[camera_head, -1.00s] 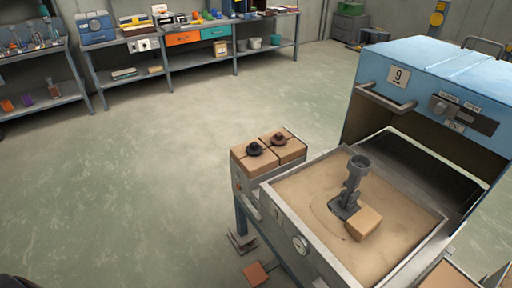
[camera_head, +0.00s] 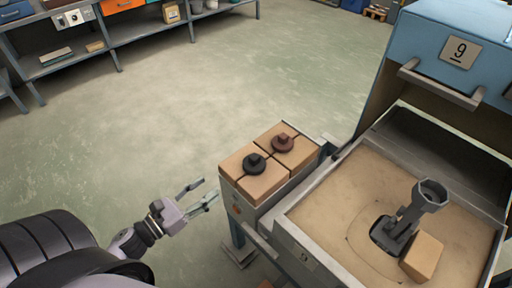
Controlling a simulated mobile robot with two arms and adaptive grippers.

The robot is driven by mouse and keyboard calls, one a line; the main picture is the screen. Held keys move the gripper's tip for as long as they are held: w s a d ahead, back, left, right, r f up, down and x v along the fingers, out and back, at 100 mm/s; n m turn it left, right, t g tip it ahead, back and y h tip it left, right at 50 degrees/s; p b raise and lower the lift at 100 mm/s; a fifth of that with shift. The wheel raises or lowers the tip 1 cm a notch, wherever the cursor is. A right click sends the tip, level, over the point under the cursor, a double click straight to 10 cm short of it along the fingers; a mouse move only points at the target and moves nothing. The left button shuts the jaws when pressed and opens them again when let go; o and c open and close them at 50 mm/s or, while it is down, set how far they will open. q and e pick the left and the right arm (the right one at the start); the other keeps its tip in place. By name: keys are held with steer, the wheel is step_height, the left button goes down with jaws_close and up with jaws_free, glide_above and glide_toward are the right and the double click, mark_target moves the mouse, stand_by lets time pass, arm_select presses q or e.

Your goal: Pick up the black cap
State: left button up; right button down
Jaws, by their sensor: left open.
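The black cap (camera_head: 254,163) sits on top of the nearer tan block (camera_head: 262,185) on a ledge at the left side of the sand tray. A dark reddish-brown cap (camera_head: 283,142) sits on the neighbouring tan block, behind and to the right. My left gripper (camera_head: 199,194) is open and empty, to the left of the black cap and apart from it, over the floor. Its fingers point right, toward the blocks. My right gripper is not in view.
The sand tray (camera_head: 318,200) holds a grey metal fixture (camera_head: 397,229) and a tan block (camera_head: 422,256). The blue number 9 unit (camera_head: 437,38) rises behind it. Shelving (camera_head: 118,43) stands at the back left. The floor between is clear.

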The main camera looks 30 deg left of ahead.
arm_select(q)
steer(key=m, duration=0.2)
glide_toward(251, 160)
steer(key=shift+h, duration=0.3)
steer(key=x, duration=0.2)
steer(key=p+x, duration=0.1)
steer(key=x, duration=0.1)
steer(key=a+x, duration=0.1)
steer(key=x, duration=0.1)
steer(key=shift+w+r, duration=0.15)
steer(key=shift+r, duration=0.25)
steer(key=shift+w+d, duration=0.2)
steer(key=shift+w, duration=0.15)
steer(key=x, duration=0.2)
steer(key=f+x, duration=0.1)
steer(key=x, duration=0.1)
steer(key=shift+w+d, duration=0.3)
steer(key=shift+d, duration=0.05)
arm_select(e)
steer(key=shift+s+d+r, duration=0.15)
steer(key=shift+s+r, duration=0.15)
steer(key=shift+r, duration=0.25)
arm_select(q)
steer(key=shift+c, duration=0.3)
steer(key=c, duration=0.4)
jaws_close()
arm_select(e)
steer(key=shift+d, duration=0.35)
